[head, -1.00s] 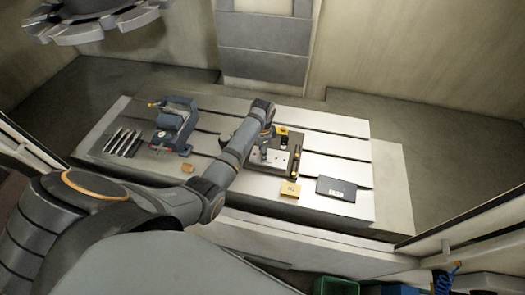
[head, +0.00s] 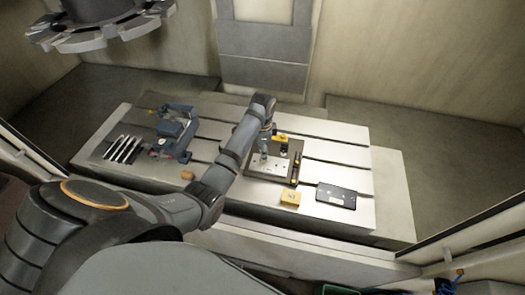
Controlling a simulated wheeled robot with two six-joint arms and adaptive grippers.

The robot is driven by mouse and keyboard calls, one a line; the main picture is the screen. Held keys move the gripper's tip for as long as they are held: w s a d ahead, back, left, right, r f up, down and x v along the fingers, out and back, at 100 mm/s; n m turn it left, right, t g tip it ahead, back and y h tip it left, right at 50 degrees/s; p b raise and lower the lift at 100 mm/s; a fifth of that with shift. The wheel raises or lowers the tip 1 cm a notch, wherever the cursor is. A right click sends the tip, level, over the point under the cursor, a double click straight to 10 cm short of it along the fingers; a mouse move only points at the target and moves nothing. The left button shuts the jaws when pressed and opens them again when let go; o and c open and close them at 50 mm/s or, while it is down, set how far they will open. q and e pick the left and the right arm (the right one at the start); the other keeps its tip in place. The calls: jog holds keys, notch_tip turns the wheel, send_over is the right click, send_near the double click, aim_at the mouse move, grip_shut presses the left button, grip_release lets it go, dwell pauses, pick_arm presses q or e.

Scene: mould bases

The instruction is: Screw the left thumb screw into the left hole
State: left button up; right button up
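The mould base is a dark plate (head: 292,149) with a pale plate (head: 266,167) on it, on the slotted table right of centre. Small dark spots on the pale plate may be holes. My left arm reaches in from the left. Its gripper (head: 264,146) points down over the back left part of the mould base. It is too small and partly hidden by my wrist to tell whether it is open or shut. I cannot make out the left thumb screw or the left hole. My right gripper is not in view.
A blue-grey clamp-like device (head: 181,130), several slim tools (head: 122,149) and a small brown piece (head: 187,175) are at left.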

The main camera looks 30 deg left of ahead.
pick_arm(q)
notch_tip(320, 180, up, 2)
jog(key=m, duration=0.6)
jog(key=shift+w+r+m, duration=0.1)
jog(key=shift+r+m, duration=0.1)
jog(key=shift+m, duration=0.2)
jog(key=shift+f+m, duration=1.95)
jog(key=shift+m, duration=0.65)
jog(key=n, duration=1.3)
jog(key=shift+n, duration=0.4)
jog(key=n, duration=0.4)
jog(key=shift+f, duration=0.1)
